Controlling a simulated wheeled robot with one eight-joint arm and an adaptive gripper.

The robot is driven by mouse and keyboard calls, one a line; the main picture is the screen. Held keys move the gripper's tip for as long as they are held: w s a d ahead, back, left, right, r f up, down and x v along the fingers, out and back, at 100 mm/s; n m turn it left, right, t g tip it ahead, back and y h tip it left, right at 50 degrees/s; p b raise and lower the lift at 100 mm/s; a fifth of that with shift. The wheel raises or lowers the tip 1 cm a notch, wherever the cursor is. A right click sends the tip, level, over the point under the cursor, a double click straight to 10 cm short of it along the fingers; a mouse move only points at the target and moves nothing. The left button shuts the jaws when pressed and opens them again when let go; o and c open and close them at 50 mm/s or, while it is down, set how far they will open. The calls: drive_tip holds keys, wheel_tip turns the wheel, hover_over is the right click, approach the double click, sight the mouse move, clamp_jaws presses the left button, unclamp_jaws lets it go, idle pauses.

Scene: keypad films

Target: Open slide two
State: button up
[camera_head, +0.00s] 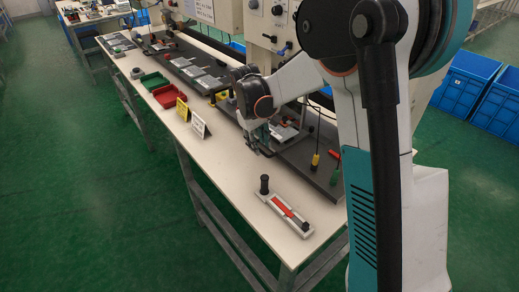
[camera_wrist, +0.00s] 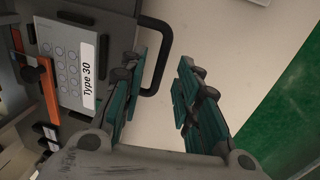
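My gripper (camera_wrist: 163,62) is open in the wrist view, its two teal fingers apart. A black bar handle (camera_wrist: 170,45) juts from the edge of a dark fixture (camera_wrist: 120,8). The outer bar of the handle shows between the fingertips; I cannot tell whether a finger touches it. A grey keypad (camera_wrist: 66,65) labelled "Type 30" lies on the fixture, left of the gripper. In the head view my gripper (camera_head: 262,146) is low over the bench's near edge, beside the dark fixture strip (camera_head: 318,187). No slide number is readable.
The white bench (camera_head: 234,172) holds a red-striped tool with a black knob (camera_head: 290,212), yellow and white cards (camera_head: 199,126), a red tray (camera_head: 167,97) and a green tray (camera_head: 152,82). Screwdrivers (camera_head: 315,161) stand right of the gripper. Blue crates (camera_head: 464,84) are behind. Green floor lies in front.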

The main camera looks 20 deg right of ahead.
drive_tip(key=shift+d+f, duration=0.15)
drive_tip(key=shift+f, duration=0.7)
drive_tip(key=shift+c, duration=0.2)
clamp_jaws()
drive_tip(key=s+a, duration=0.1)
drive_tip(key=a, duration=0.2)
drive_tip(key=s+a, duration=0.1)
drive_tip(key=a, duration=0.2)
drive_tip(key=s+a, duration=0.1)
drive_tip(key=a, duration=0.2)
drive_tip(key=shift+s, duration=0.3)
drive_tip(key=shift+o, duration=0.2)
unclamp_jaws()
drive_tip(key=shift+d, duration=0.15)
drive_tip(key=shift+r, duration=0.1)
wheel_tip(320, 180, up, 12)
drive_tip(key=a, duration=0.2)
drive_tip(key=shift+s, duration=0.4)
